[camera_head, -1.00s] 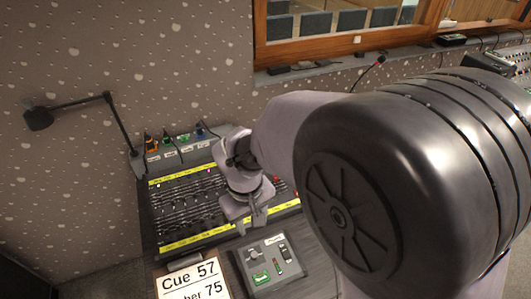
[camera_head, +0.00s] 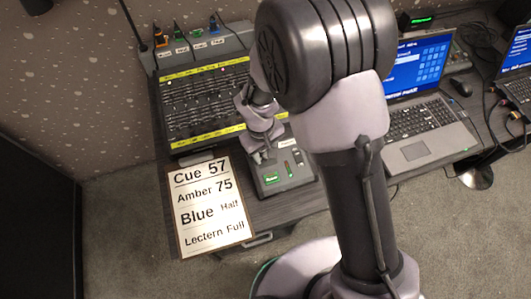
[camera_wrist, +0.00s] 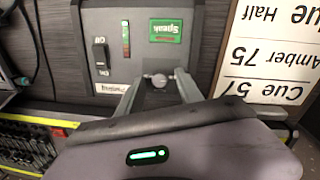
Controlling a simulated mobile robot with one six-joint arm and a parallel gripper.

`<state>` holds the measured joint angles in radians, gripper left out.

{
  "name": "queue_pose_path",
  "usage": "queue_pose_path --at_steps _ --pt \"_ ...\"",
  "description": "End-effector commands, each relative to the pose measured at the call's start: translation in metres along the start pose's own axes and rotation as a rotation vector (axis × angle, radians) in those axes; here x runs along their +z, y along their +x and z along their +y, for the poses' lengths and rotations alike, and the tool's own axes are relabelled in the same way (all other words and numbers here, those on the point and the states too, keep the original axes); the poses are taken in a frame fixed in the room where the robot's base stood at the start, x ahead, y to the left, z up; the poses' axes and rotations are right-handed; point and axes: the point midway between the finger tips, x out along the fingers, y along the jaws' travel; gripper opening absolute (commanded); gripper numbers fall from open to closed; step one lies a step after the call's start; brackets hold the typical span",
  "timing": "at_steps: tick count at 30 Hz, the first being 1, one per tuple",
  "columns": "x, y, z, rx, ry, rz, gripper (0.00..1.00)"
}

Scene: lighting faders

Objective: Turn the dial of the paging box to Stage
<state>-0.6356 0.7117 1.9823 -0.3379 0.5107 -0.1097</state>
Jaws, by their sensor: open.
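The paging box (camera_head: 291,186) is a grey box at the front edge of the desk, right of the cue card. In the wrist view the paging box (camera_wrist: 187,25) shows upside down with a green Speak button (camera_wrist: 165,31), a black switch (camera_wrist: 101,55) and a small meter. Its round grey dial (camera_wrist: 158,79) lies between my fingertips. My gripper (camera_wrist: 160,76) is open, with one finger on each side of the dial; I cannot tell if they touch it. In the head view my gripper (camera_head: 262,156) hides the dial. The dial's position labels are not readable.
A fader desk (camera_head: 205,146) with yellow strips stands behind the box. The cue card (camera_head: 213,210) lies to the left. A laptop (camera_head: 420,130) stands on the right, beyond my arm. A lamp and coloured cables are at the back.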

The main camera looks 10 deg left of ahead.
Motion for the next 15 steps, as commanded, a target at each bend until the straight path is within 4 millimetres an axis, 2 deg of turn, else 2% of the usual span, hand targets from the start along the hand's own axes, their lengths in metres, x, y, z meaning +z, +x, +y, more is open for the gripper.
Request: queue_pose_path --at_steps 7,8,14,15 --pt "0.0 0.0007 0.0001 0.0 0.0 0.0 0.43" --pt "0.0 0.0006 0.0001 0.0 0.0 0.0 0.39" --pt "0.0 0.0005 0.0001 0.0 0.001 0.0 0.0" --pt "0.0 0.0005 0.0001 0.0 0.001 0.0 0.0"
